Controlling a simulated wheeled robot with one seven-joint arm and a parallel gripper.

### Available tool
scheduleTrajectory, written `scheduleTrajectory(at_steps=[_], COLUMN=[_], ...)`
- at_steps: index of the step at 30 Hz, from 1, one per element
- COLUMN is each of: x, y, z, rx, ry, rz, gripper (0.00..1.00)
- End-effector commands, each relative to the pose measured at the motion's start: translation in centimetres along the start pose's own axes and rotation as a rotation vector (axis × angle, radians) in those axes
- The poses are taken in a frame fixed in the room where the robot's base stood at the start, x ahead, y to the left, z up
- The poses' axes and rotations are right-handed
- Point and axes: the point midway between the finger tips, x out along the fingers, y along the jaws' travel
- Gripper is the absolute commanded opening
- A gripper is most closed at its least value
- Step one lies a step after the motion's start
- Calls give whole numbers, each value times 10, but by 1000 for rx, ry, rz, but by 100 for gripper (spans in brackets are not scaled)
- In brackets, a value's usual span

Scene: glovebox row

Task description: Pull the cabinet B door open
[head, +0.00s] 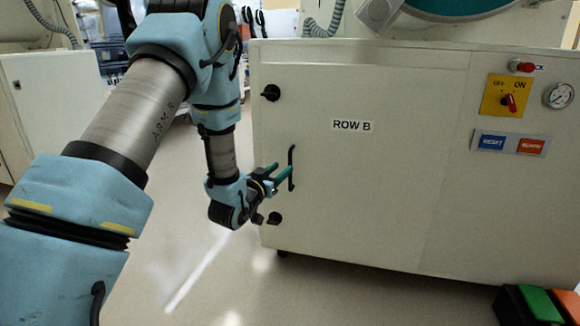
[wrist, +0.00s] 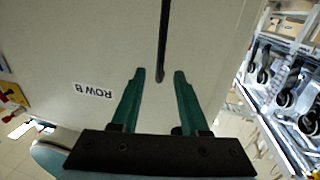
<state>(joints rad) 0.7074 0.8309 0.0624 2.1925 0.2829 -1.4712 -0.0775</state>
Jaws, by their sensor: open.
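The cabinet B door (head: 350,190) is a pale panel marked "ROW B" and looks closed. Its black vertical bar handle (head: 291,160) is near the left edge. My gripper (head: 282,172) is at the handle with its green fingers open. In the wrist view, the handle (wrist: 162,45) lines up with the gap between the fingertips of my gripper (wrist: 160,73). Its visible end is about level with the tips, and I cannot tell whether they touch it. The upside-down label (wrist: 93,90) shows on the door there.
Floor (head: 215,270) left of the cabinet is clear.

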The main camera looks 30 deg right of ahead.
Motion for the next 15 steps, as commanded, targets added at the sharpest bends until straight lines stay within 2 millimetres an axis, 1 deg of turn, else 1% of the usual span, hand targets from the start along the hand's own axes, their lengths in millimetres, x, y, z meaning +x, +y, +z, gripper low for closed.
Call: scheduleTrajectory(at_steps=[1,6,10,15], x=[11,40,56,65], y=[0,1,0,0], z=[2,2,2,1], rx=[2,1,1,0], ry=[4,1,0,-1], rz=[1,1,0,-1], gripper=[45,45,45,45])
